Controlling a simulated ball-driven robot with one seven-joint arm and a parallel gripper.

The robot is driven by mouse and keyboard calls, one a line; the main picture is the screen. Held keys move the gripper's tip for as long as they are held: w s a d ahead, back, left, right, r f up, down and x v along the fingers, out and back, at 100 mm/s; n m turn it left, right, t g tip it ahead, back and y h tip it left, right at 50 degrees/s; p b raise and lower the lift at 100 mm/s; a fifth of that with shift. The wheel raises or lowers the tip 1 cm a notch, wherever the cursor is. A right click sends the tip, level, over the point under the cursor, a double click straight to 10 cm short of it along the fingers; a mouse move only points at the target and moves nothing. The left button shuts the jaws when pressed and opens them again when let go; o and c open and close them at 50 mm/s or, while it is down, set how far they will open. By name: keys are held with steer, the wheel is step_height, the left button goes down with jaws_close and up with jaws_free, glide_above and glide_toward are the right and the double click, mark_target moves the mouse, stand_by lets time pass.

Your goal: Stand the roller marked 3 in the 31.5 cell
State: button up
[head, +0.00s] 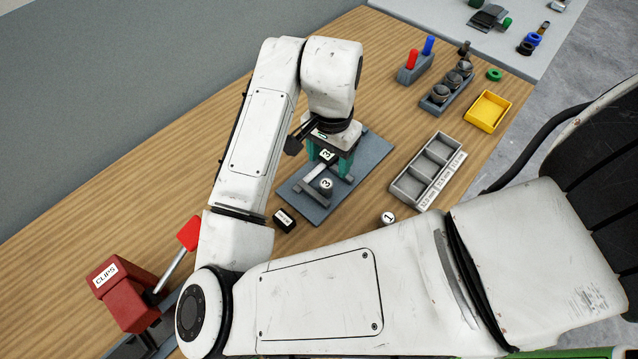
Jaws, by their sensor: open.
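I cannot tell whether the fingers straddle the roller. A grey tray (411,203) with three cells stands to the right, its cells apparently empty. Its front labels are small; the middle one seems to read 31.5 mm.
A white piece marked 1 (388,218) is beside the tray's near end. A yellow bin (488,111), a cup rack (446,95) and a red-and-blue holder (415,70) stand behind. A red CLIPS box (123,292) is lower left.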

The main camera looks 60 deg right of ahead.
mark_target(326, 184)
steer(key=shift+w+a+f+p, duration=0.1)
steer(key=shift+f+p, duration=0.25)
steer(key=shift+f, duration=1.75)
steer(key=shift+w+f+p, duration=0.1)
steer(key=shift+f+p, duration=0.25)
steer(key=shift+f, duration=1.7)
jaws_close()
